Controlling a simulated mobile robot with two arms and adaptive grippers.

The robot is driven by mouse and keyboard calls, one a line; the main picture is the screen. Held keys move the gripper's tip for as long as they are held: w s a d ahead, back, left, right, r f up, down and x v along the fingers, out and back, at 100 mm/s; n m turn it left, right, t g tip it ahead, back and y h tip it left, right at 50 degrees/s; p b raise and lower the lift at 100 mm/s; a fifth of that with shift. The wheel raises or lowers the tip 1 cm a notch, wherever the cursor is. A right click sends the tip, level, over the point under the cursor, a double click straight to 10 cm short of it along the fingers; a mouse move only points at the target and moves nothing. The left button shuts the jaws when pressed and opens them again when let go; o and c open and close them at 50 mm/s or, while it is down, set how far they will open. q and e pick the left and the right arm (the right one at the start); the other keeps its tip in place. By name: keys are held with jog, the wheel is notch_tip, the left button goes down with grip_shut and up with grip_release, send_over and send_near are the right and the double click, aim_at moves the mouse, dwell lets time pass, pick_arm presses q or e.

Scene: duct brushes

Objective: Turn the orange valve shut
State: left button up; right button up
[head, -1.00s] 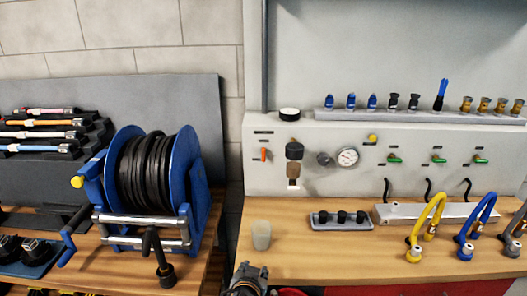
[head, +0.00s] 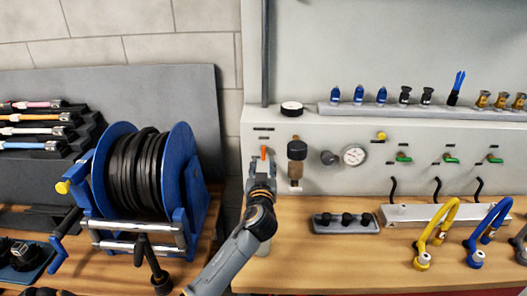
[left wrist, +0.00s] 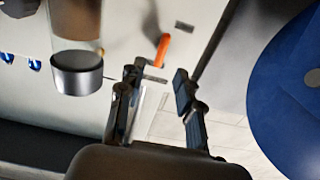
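The orange valve (head: 264,152) is a small lever on the pale panel's left part. It points roughly up and down in the head view. In the left wrist view the orange lever (left wrist: 162,49) shows slightly tilted, just beyond the fingertips. My left gripper (head: 262,168) is raised in front of the panel, just below the lever. In the left wrist view the fingers of my left gripper (left wrist: 156,78) are apart with nothing between them. The lever appears not to be touched, though the exact gap is hard to tell. My right gripper is not in view.
A dark-capped filter (head: 296,150) sits close right of the valve, then a gauge (head: 354,155) and several green valves (head: 403,157). A blue hose reel (head: 182,150) stands left. A black-knobbed tray (head: 346,225) lies on the wooden bench (head: 310,265).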

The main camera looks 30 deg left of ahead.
aim_at(264, 154)
pick_arm(q)
jog(key=x, duration=0.5)
jog(key=shift+s+p, duration=0.1)
jog(key=shift+p, duration=0.25)
jog(key=shift+w+a, duration=0.3)
jog(key=shift+w, duration=0.15)
jog(key=shift+w+a+f, duration=0.1)
jog(key=shift+w, duration=0.05)
jog(key=c, duration=0.7)
grip_shut()
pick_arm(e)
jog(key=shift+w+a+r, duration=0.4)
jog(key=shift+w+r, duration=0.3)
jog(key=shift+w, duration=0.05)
